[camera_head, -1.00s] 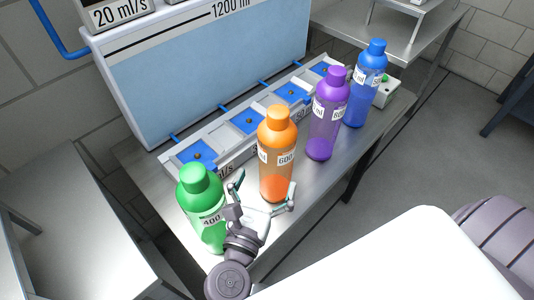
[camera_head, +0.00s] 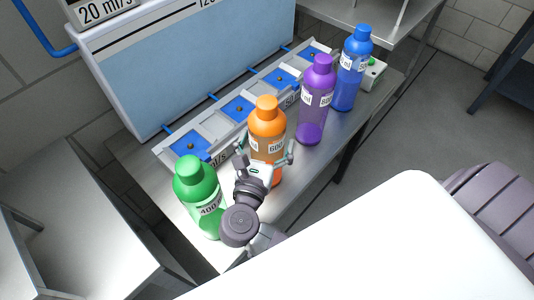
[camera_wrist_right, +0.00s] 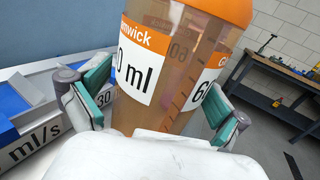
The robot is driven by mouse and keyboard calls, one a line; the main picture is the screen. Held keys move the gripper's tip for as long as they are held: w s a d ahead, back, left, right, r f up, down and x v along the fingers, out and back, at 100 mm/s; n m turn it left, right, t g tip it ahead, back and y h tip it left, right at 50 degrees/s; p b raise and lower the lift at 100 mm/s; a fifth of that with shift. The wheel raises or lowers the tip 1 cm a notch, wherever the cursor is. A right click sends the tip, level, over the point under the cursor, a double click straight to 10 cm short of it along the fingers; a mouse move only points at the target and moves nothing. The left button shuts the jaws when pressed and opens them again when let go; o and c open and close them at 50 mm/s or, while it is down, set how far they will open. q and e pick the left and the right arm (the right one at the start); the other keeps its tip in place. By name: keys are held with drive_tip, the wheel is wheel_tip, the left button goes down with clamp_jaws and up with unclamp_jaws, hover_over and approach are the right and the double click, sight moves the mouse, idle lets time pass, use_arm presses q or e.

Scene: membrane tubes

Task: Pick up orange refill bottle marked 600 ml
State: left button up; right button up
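The orange bottle (camera_head: 268,140), with a 600 label, stands upright near the front of the steel table. In the right wrist view the orange bottle (camera_wrist_right: 165,65) fills the middle, its lower part hidden by my gripper. My right gripper (camera_head: 266,154) is open around its body, one finger on each side. The wrist view shows the teal finger pads of the right gripper (camera_wrist_right: 155,95) flanking the bottle, without clear contact. My left gripper is not in view.
A green bottle (camera_head: 199,195) marked 400 stands close left of my right gripper. A purple bottle (camera_head: 314,105) and a blue bottle (camera_head: 353,70) stand to the right. Behind them runs a row of blue-and-grey trays (camera_head: 212,130) before a large tank (camera_head: 185,65).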

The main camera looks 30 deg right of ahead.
drive_tip(key=c, duration=1.4)
